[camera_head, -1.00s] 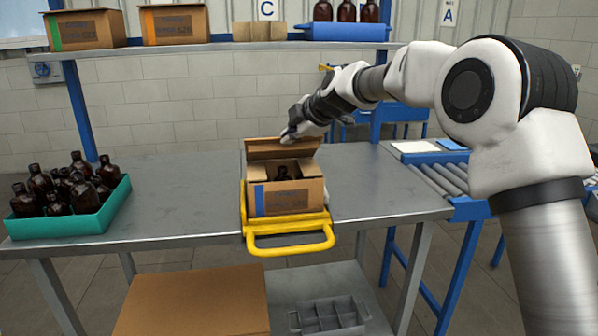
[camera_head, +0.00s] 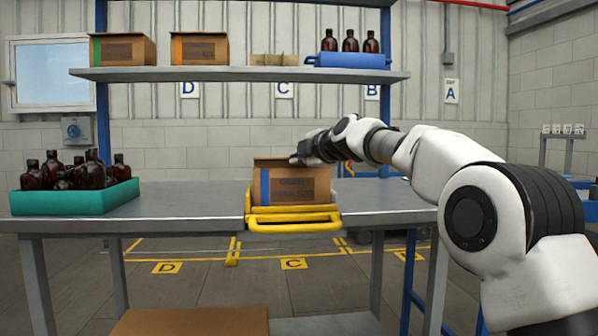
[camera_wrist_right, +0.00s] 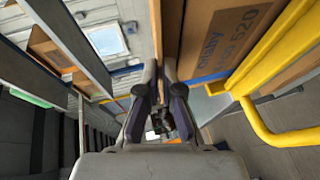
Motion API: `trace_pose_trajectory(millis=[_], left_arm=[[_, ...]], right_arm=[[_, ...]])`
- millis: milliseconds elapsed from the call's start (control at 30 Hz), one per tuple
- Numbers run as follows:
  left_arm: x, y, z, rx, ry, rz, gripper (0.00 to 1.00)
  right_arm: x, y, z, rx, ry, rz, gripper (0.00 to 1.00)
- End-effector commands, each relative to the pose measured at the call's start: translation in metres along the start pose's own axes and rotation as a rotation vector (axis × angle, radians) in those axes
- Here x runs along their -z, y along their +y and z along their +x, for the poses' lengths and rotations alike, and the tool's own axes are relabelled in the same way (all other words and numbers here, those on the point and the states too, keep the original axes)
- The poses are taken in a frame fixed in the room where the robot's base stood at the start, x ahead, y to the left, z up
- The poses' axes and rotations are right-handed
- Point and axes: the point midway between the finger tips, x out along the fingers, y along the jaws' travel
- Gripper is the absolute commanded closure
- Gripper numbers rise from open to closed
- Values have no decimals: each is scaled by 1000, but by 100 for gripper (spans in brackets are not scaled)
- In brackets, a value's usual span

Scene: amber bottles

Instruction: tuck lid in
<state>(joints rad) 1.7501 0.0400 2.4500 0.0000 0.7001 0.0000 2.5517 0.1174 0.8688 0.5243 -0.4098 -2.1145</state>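The cardboard box (camera_head: 292,190) with a blue stripe sits on the table in a yellow frame (camera_head: 294,220). It also shows on the right of the right wrist view (camera_wrist_right: 225,35). In the head view I see its front nearly level, so the inside is hidden. The lid's edge (camera_head: 270,160) shows along the top, partly behind my right gripper (camera_head: 298,160). That gripper is at the top of the box. My left gripper is not in view.
A teal tray (camera_head: 75,200) of amber bottles (camera_head: 93,172) stands at the left of the metal table (camera_head: 190,208). The table is clear between tray and box. A shelf (camera_head: 240,74) above holds boxes and a blue tray (camera_head: 347,61) with bottles.

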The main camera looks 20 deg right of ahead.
Motion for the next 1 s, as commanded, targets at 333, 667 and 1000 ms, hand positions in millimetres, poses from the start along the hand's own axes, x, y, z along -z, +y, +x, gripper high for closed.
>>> trace_pose_trajectory(millis=[333,667,1000], left_arm=[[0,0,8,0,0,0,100],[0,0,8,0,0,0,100],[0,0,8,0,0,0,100]], right_arm=[[0,-6,2,8,2,6,100],[0,-6,2,7,2,5,71],[0,-4,-6,5,1,6,71]])
